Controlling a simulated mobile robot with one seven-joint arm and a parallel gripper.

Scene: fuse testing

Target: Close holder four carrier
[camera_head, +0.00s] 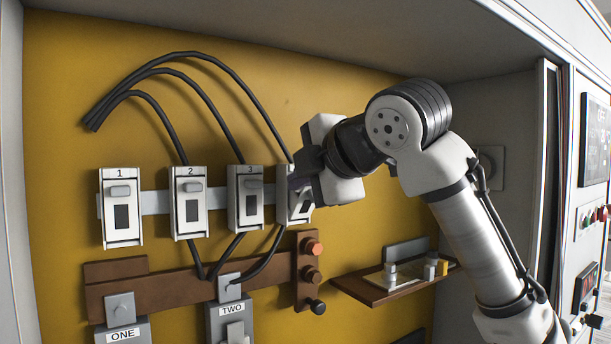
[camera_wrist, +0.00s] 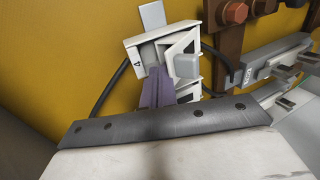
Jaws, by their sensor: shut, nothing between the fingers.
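Holder four (camera_head: 284,206) is the rightmost white fuse holder on the rail and is partly hidden by my gripper in the head view. In the wrist view it shows the label 4 (camera_wrist: 137,63). Its carrier (camera_wrist: 188,62), with a grey tab, is tilted out at an angle from the holder body. My gripper (camera_head: 299,183) is at the front of holder four. In the wrist view its shut, purple-tinted fingers (camera_wrist: 157,88) reach beside the carrier, with nothing held. I cannot tell whether they touch it.
Holders one (camera_head: 121,208), two (camera_head: 189,203) and three (camera_head: 246,198) stand to the left with their fronts flat. Black cables run above and below. A brown bar (camera_head: 165,292) with terminals lies below. A small shelf (camera_head: 375,291) with small items is at lower right.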

